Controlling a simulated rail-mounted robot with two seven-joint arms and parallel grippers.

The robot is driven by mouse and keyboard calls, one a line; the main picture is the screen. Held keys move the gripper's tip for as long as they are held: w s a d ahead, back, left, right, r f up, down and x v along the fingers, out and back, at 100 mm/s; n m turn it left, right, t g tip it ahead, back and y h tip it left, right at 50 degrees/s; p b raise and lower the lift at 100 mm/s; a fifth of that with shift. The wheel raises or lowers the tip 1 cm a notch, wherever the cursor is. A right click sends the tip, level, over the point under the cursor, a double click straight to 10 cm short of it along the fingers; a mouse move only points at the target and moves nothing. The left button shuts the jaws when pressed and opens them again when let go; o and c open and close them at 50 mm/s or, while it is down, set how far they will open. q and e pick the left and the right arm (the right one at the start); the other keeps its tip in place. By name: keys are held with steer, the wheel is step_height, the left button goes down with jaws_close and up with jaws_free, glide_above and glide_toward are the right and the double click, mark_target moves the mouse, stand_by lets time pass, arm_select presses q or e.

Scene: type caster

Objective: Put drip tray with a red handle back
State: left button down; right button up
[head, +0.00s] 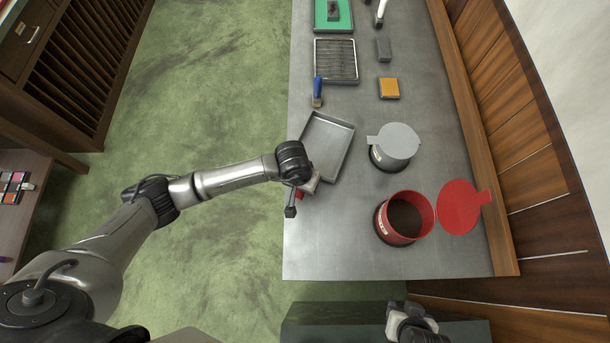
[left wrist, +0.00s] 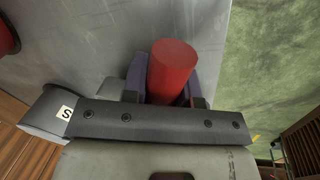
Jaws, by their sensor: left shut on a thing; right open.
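The drip tray (head: 329,145) is a shallow grey metal tray near the left edge of the metal table in the head view. It sits slightly turned; I cannot tell whether it rests on the table or hangs just above it. My left gripper (head: 307,188) is at the tray's near end, shut on its red handle. In the left wrist view the red handle (left wrist: 172,70) stands between the two fingers; the tray itself is not seen there. My right gripper (head: 402,318) is open at the bottom of the head view, off the table's near edge.
On the metal table (head: 330,245) stand a red pot (head: 408,216) with its red lid (head: 460,207) beside it, and a grey-lidded pot (head: 395,146). A blue-handled brush (head: 317,92), a ribbed tray (head: 336,61) and a yellow block (head: 389,88) lie farther back. The near left table area is clear.

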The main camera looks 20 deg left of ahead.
arm_select(q)
steer(key=shift+f, duration=0.8)
steer(key=shift+f, duration=0.2)
steer(key=c, duration=0.9)
jaws_free()
steer(key=shift+r, duration=0.15)
step_height(320, 180, up, 12)
steer(key=a, duration=0.2)
steer(key=shift+s, duration=0.15)
